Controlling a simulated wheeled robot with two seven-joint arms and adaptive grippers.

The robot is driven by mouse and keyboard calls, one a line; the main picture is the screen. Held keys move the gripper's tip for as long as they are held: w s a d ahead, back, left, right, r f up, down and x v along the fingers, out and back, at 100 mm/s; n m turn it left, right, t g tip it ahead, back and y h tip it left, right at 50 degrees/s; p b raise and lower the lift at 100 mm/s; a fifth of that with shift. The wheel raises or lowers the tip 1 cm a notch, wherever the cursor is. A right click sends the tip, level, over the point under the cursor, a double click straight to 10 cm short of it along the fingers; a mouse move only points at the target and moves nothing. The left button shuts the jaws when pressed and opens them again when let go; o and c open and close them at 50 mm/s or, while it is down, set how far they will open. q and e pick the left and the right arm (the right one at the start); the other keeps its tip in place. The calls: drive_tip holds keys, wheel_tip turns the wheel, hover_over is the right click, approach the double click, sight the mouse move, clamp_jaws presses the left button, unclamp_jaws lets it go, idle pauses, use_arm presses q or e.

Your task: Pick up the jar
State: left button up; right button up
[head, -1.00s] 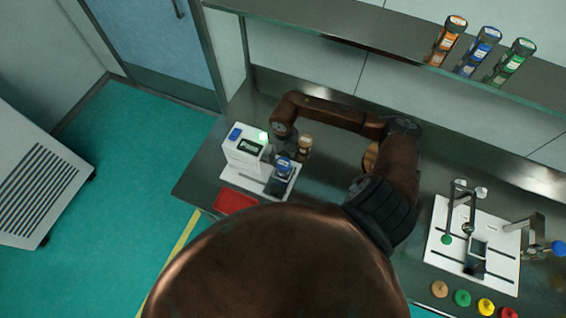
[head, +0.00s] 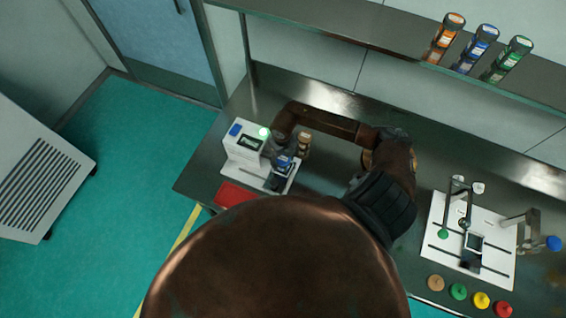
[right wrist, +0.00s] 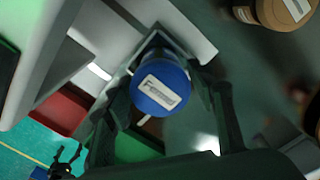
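The jar with a blue lid and white label (head: 285,162) stands upright at the small white machine (head: 246,146) on the left of the bench. In the right wrist view the blue lid (right wrist: 160,88) is seen from above. My right gripper (right wrist: 168,92) is open, with one finger on each side of this jar. A gap shows between the lid and the right finger; contact on the left side is unclear. In the head view my right arm largely hides its gripper. My left gripper (right wrist: 67,158) shows small and dark at the lower left of the wrist view, its fingers apart.
A brown-lidded jar (head: 304,142) stands close behind the blue one. A red tray (head: 235,194) lies at the front left. A white board with fixtures (head: 486,262) and several coloured caps are on the right. Orange, blue and green bottles stand on the shelf (head: 330,28).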

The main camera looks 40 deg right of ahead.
drive_tip(key=c, duration=0.9)
